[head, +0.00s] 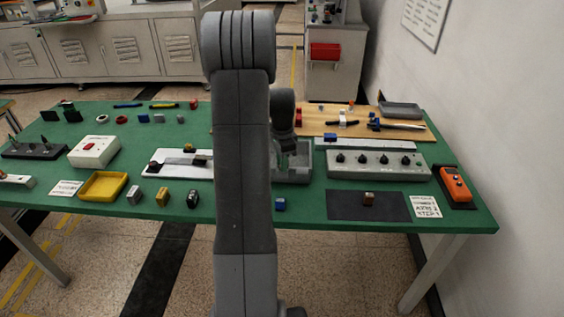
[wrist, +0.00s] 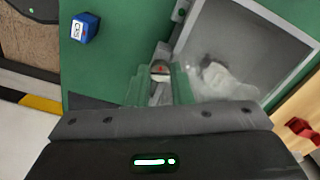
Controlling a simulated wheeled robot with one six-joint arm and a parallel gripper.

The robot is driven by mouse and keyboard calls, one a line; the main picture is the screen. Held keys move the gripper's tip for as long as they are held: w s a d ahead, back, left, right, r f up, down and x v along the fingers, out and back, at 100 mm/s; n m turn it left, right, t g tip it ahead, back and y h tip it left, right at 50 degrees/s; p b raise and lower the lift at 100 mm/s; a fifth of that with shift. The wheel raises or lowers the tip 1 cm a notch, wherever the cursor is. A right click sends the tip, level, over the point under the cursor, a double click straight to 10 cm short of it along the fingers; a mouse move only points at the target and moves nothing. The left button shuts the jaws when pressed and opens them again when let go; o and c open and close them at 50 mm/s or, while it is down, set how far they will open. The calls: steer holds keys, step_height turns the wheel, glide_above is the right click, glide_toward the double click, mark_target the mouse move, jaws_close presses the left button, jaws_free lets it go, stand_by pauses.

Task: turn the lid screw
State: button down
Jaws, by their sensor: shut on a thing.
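My gripper (wrist: 160,88) has green fingers in the wrist view, shut on a small round screw head (wrist: 160,70) with a dark slot and a red mark. The screw sits at the edge of a grey box (wrist: 182,12). The box's inside or top looks grey, with a blurred whitish shape (wrist: 222,80) in it; I cannot tell what that is. In the head view the grey box (head: 292,178) stands on the green table, partly behind my arm. The gripper's tips and the screw are hidden or too small there.
A blue block (wrist: 85,27) lies on the table beside the box; it also shows in the head view (head: 280,204). A grey panel with several knobs (head: 378,172) stands to the right. A wooden board (head: 375,113) with tools lies behind. Bare green table shows in front.

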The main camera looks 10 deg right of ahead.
steer(key=shift+m, duration=0.6)
steer(key=c, duration=1.3)
jaws_free()
step_height(320, 180, up, 14)
steer(key=shift+f, duration=0.1)
step_height(320, 180, down, 14)
steer(key=shift+r, duration=0.1)
